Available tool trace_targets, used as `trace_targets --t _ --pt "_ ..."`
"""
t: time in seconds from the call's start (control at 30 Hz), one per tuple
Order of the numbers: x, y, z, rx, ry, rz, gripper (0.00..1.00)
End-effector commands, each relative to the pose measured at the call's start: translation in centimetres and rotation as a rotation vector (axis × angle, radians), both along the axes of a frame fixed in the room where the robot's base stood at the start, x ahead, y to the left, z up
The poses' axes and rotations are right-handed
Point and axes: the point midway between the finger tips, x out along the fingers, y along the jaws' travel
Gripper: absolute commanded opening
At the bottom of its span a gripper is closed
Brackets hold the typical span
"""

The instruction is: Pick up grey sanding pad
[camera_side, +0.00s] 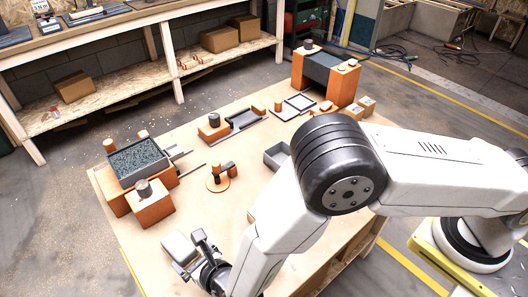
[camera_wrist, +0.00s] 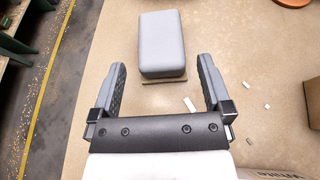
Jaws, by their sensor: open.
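The grey sanding pad (camera_wrist: 162,44) is a rounded grey block with a thin brown layer at its lower edge, lying on the light wooden table. In the wrist view it lies just beyond the two fingertips, roughly centred between them. My gripper (camera_wrist: 162,70) is open and empty, with a finger on each side of the view. In the side view the pad (camera_side: 179,246) is near the table's front left edge, and my gripper (camera_side: 189,254) is close to it. Whether a finger touches the pad cannot be told.
Small light chips (camera_wrist: 190,104) lie near the pad. Orange blocks (camera_side: 150,202) with a grey gravel tray (camera_side: 137,160) stand farther left. A round orange piece (camera_side: 218,184) stands mid-table. An orange-and-grey structure (camera_side: 325,76) stands at the back. The table's left edge is near the pad.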

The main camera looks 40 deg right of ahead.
Motion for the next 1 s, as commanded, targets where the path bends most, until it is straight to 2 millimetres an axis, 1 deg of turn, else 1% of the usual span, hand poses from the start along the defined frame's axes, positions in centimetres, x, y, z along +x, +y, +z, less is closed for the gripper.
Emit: trace_targets --t 0.03,0.17,0.43,0.53,0.8,1.0 --pt "0.5 0.0 -0.2 0.001 0.000 -0.003 1.00" --pt "1.2 0.1 -0.5 0.001 0.000 -0.001 1.00" --pt "1.5 0.2 -0.6 0.001 0.000 -0.001 1.00" --pt "2.0 0.2 -0.8 0.000 0.000 -0.003 1.00" --pt "4.5 0.6 -1.6 0.001 -0.001 -0.004 1.00" --pt "5.9 0.8 -2.2 0.001 0.001 -0.004 1.00"
